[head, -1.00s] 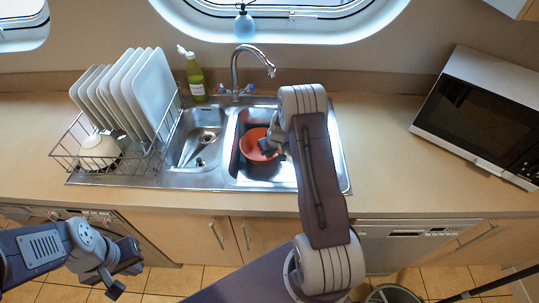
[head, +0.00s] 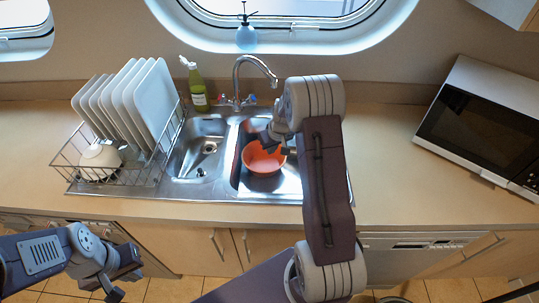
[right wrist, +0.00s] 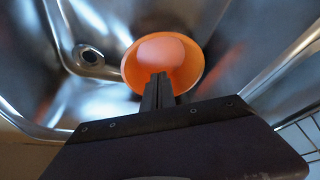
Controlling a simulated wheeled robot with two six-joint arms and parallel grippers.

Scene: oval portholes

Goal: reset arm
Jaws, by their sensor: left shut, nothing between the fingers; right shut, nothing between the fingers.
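My right arm reaches over the counter to the sink's right basin. Its gripper (head: 271,142) hangs above an orange bowl (head: 262,160), partly hiding the bowl's top edge. In the right wrist view the gripper's fingers (right wrist: 158,84) are together and empty, with the orange bowl (right wrist: 178,58) beyond them. The bowl rests in the metal basin. My left gripper (head: 128,278) is low at the left, in front of the cabinets, shut and holding nothing.
A dish rack (head: 125,170) with several white plates and a white bowl (head: 100,157) stands left of the sink. A green bottle (head: 198,90) and faucet (head: 236,80) are behind it. A microwave (head: 487,125) stands right. The counter between is clear.

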